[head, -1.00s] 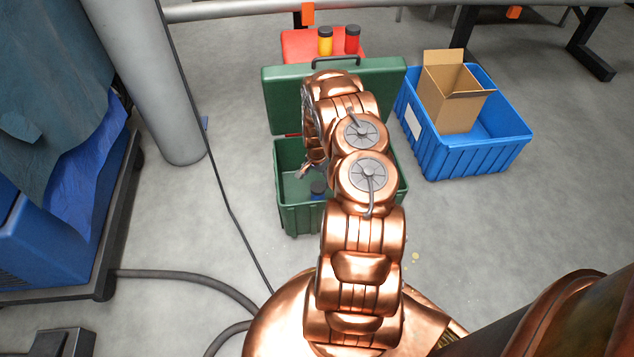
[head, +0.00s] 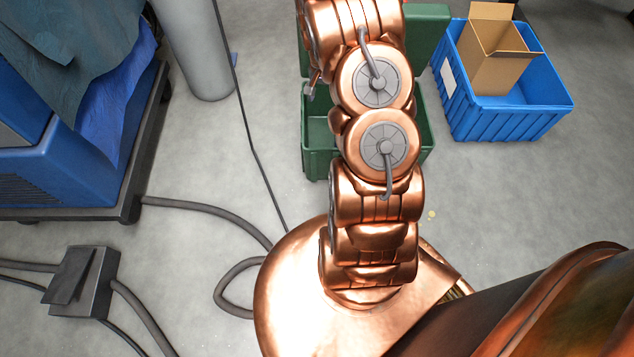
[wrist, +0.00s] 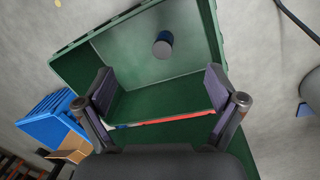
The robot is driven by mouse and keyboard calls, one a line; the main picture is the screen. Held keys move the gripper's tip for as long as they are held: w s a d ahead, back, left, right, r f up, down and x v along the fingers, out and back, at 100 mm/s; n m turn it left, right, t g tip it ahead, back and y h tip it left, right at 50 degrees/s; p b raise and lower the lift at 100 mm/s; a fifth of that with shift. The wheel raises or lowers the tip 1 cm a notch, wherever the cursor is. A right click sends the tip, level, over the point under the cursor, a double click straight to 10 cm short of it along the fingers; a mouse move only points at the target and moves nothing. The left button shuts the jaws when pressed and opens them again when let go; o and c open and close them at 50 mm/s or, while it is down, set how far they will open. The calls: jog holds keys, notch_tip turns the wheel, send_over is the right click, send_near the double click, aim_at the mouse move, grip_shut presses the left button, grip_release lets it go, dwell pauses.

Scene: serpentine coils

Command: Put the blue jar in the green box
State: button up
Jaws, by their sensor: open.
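The blue jar (wrist: 162,46), with a dark lid, is inside the green box (wrist: 80,72), on its pale floor, and appears upright. My gripper (wrist: 160,84) is open in the wrist view, its two dark fingers wide apart with nothing between them. It is over the box, and the jar shows beyond the fingertips, apart from them. In the head view the green box (head: 318,164) stands on the floor with its lid (head: 428,32) raised. My arm covers much of it there; the gripper and jar are not visible in that view.
A blue crate (head: 507,122) holding an open cardboard box (head: 490,68) stands to the right of the green box. A covered blue unit on a dark wheeled base (head: 90,212) and a grey pillar (head: 197,60) are at left. Cables (head: 205,212) lie on the floor.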

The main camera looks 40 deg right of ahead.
jog(key=s+a+r+n+g, duration=0.1)
jog(key=s+a+r+n, duration=0.3)
jog(key=a+r, duration=0.45)
jog(key=s+a+r+n, duration=0.1)
jog(key=s+a+r, duration=0.6)
jog(key=a+r, duration=0.15)
jog(key=s+a+r+n, duration=0.2)
jog(key=s+a, duration=0.1)
jog(key=s, duration=0.3)
jog(key=s+a+r+n, duration=0.2)
jog(key=s+a, duration=0.2)
jog(key=s, duration=0.2)
jog(key=s+a+r+n+g, duration=0.1)
jog(key=s+a+r+n, duration=0.2)
jog(key=s, duration=0.4)
jog(key=shift+a+y, duration=0.3)
jog(key=shift+a, duration=0.2)
jog(key=shift+s, duration=0.1)
notch_tip(320, 180, up, 33)
jog(key=w+t+p, duration=0.1)
jog(key=p, duration=3)
jog(key=shift+w+d+r+t+p, duration=0.15)
jog(key=shift+w+t+p, duration=0.15)
jog(key=shift+w+t, duration=0.1)
